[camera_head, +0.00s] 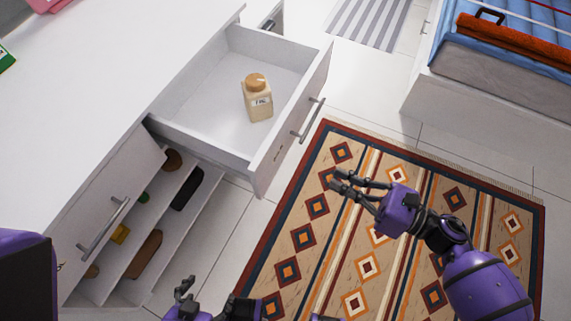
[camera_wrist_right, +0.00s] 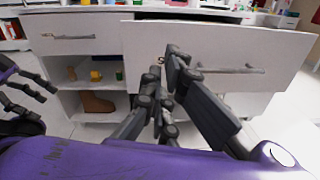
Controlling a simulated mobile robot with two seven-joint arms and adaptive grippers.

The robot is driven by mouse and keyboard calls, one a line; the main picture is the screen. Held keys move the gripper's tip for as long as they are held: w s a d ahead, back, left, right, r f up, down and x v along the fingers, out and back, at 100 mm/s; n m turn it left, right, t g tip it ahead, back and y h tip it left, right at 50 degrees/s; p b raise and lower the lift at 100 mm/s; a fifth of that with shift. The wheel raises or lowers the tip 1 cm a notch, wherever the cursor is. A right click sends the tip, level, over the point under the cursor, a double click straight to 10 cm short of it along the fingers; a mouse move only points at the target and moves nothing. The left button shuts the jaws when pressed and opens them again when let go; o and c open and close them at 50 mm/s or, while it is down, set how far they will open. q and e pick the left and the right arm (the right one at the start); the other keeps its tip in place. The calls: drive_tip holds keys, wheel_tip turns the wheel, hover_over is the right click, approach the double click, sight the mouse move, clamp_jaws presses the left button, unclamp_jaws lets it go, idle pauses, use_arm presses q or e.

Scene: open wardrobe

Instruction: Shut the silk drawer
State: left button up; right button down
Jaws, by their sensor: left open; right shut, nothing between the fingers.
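A white drawer (camera_head: 225,140) is pulled well out of the white cabinet. Its front panel (camera_head: 290,125) carries a metal handle (camera_head: 308,120) and small lettering too small to read. The front panel and handle also show in the right wrist view (camera_wrist_right: 225,45). My right gripper (camera_head: 338,182) is shut and empty, over the rug in front of the panel and apart from it in the head view. In the right wrist view its fingers (camera_wrist_right: 175,65) overlap the panel. My left gripper (camera_head: 186,292) is open and empty, low at the bottom edge, beside the cabinet's lower shelves.
A beige bottle (camera_head: 258,100) stands inside the drawer. Another drawer front with a handle (camera_head: 103,222) is closed at the left, above open shelves (camera_head: 185,225) holding shoes and small items. A patterned rug (camera_head: 330,235) covers the floor.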

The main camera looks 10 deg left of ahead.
drive_tip(key=s+n+g, duration=0.1)
drive_tip(key=n, duration=0.1)
drive_tip(key=p, duration=0.2)
approach(268, 159)
drive_tip(key=shift+n+y, duration=0.3)
drive_tip(key=shift+n, duration=0.1)
drive_tip(key=x, duration=0.6)
drive_tip(key=shift+w+a+f, duration=0.15)
drive_tip(key=shift+a+f, duration=0.15)
drive_tip(key=shift+a, duration=0.05)
use_arm(q)
drive_tip(key=shift+w+a+r, duration=0.1)
drive_tip(key=shift+w+r, duration=0.15)
drive_tip(key=shift+r, duration=0.3)
drive_tip(key=shift+w+a+r, duration=0.1)
drive_tip(key=shift+w+r, duration=0.1)
drive_tip(key=shift+r, duration=0.35)
use_arm(e)
drive_tip(key=shift+a, duration=0.15)
